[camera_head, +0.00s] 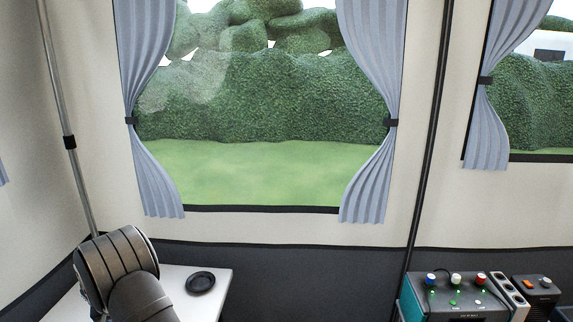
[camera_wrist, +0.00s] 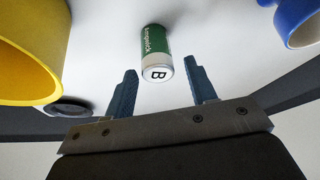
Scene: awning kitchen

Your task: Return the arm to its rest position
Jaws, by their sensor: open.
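My gripper (camera_wrist: 163,88) shows in the wrist view with its two blue fingers apart and nothing between them. A green and white can (camera_wrist: 157,55) with a letter B lies or stands just beyond the fingertips, apart from them; which way it rests I cannot tell. In the head view my dark arm link (camera_head: 117,270) is at the lower left, and the gripper itself is out of that view.
In the wrist view a yellow round-rimmed object (camera_wrist: 52,85) is close on the left and a blue mug-like object (camera_wrist: 297,22) is at upper right. A black round dish (camera_head: 200,283) sits on the white table (camera_head: 222,275). A teal box with knobs (camera_head: 455,298) stands at lower right.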

